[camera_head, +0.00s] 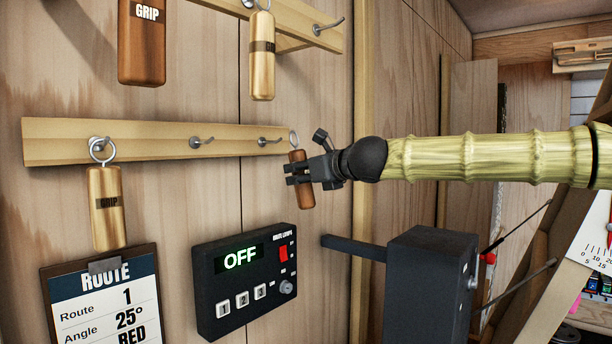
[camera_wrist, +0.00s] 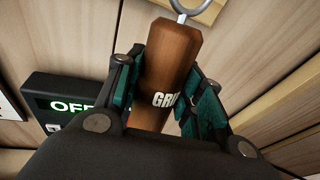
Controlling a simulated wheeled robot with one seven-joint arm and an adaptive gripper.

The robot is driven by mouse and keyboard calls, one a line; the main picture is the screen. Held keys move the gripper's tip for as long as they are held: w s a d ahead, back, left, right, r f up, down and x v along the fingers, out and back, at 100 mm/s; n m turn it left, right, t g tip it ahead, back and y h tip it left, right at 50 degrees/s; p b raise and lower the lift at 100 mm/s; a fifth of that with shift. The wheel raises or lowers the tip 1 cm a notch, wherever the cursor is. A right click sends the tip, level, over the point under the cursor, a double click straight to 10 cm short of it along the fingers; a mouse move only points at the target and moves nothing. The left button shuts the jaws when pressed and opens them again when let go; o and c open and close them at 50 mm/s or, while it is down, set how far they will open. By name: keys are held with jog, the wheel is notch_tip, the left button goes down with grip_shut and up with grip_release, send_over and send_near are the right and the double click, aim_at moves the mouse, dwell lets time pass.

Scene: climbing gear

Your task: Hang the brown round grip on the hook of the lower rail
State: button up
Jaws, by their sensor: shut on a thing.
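A brown round grip (camera_head: 303,181) with a metal ring on top is held upright, slightly tilted, in my gripper (camera_head: 299,176). In the wrist view the brown grip (camera_wrist: 168,70) sits between both finger pads, with its ring at the top edge. The lower rail (camera_head: 60,141) runs across the wall with several hooks. The left hook carries a light wooden grip (camera_head: 106,208). The middle hook (camera_head: 203,142) and the right hook (camera_head: 270,141) are bare. The held grip's ring (camera_head: 294,139) is just right of the right hook; whether they touch cannot be told.
An upper rail (camera_head: 318,32) carries a large brown grip (camera_head: 142,45) and a light grip (camera_head: 262,60). A control box (camera_head: 245,285) reading OFF is on the wall below the lower rail. A route board (camera_head: 105,300) hangs at lower left. A dark box (camera_head: 425,285) stands below my arm.

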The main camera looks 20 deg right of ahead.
jog(key=shift+x, duration=1.1)
jog(key=shift+w+a, duration=0.15)
jog(key=shift+a, duration=0.15)
jog(key=shift+s+a+f+b+x, duration=0.15)
jog(key=shift+b+x, duration=0.1)
jog(key=shift+x, duration=0.55)
jog(key=shift+a+b+x, duration=0.15)
jog(key=shift+b+x, duration=0.15)
jog(key=shift+x, duration=0.45)
jog(key=shift+s+a+f+b+x, duration=0.15)
jog(key=shift+b+x, duration=0.1)
jog(key=shift+x, duration=0.55)
jog(key=shift+w, duration=0.15)
jog(key=o, duration=1.2)
